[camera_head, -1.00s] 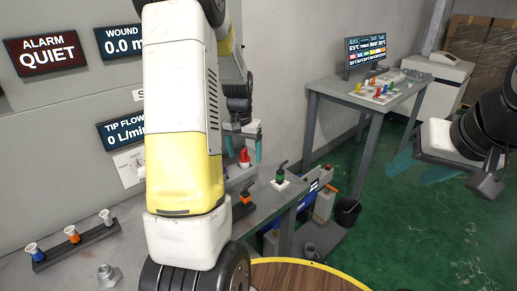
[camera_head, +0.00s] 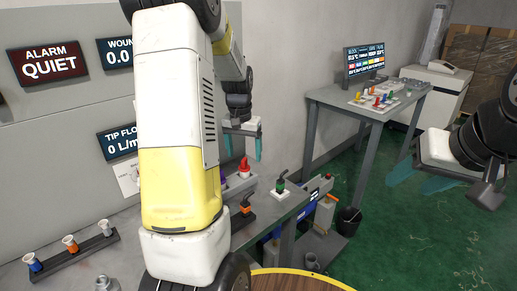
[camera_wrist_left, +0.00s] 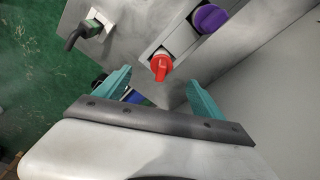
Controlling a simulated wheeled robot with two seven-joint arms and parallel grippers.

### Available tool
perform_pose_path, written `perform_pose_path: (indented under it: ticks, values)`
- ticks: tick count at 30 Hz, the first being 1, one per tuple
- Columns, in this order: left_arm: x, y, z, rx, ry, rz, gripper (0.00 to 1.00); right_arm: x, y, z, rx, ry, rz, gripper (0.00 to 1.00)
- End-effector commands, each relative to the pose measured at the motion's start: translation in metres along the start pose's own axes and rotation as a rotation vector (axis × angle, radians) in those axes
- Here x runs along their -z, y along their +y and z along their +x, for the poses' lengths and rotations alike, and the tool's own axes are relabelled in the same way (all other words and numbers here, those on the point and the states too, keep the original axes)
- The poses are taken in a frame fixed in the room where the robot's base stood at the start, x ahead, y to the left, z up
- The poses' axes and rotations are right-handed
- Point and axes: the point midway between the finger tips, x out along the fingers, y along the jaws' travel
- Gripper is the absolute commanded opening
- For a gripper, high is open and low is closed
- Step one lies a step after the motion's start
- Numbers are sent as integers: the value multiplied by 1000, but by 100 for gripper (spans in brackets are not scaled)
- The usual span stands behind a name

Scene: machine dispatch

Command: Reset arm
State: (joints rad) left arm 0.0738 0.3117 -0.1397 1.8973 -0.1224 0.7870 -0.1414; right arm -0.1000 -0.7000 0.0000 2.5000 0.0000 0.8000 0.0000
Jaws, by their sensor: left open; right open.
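My left gripper (camera_head: 243,143) hangs above the grey workbench, behind my large white and yellow arm link. Its teal fingers are apart with nothing between them. The left wrist view shows the same open gripper (camera_wrist_left: 158,92), with a red knob (camera_wrist_left: 160,66) on the bench unit beyond the fingers. The red knob also shows in the head view (camera_head: 244,165), just below the fingers. My right gripper (camera_head: 419,178) is at the right edge over the green floor. Its teal fingers are apart and empty. My left arm hides part of the bench and wall panel.
A purple knob (camera_wrist_left: 209,19) sits beside the red one. A green-based lever (camera_head: 280,187) and an orange-based lever (camera_head: 246,205) stand on the bench. A rack (camera_head: 72,259) holds colored pieces at left. A second table (camera_head: 335,98) carries a monitor (camera_head: 365,61). Green floor lies open at right.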

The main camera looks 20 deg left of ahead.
Motion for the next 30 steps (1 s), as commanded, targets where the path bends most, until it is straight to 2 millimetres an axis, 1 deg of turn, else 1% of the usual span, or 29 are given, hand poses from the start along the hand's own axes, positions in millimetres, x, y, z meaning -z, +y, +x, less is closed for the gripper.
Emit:
perform_pose_path:
  ticks: [14,17,20,23,24,26,27,29,30]
  values:
    - [0,0,0,0,0,0,79,0,0,0,0,0,0,52]
    - [-2,2,-5,-3,8,0,79,0,0,0,0,0,0,52]
    - [-9,12,-25,-15,37,0,79,0,0,0,0,0,0,52]
    - [-26,29,-58,-36,89,-1,79,0,0,0,0,0,0,52]
    - [-35,37,-73,-46,113,0,79,0,0,0,0,0,0,52]
    - [-51,50,-94,-63,150,4,79,0,0,0,0,0,0,52]
    - [-63,58,-106,-74,173,4,79,0,0,0,0,0,0,52]
    - [-80,70,-123,-90,208,7,79,0,0,0,0,0,0,52]
    - [-93,77,-133,-100,232,11,79,0,0,0,0,0,0,52]
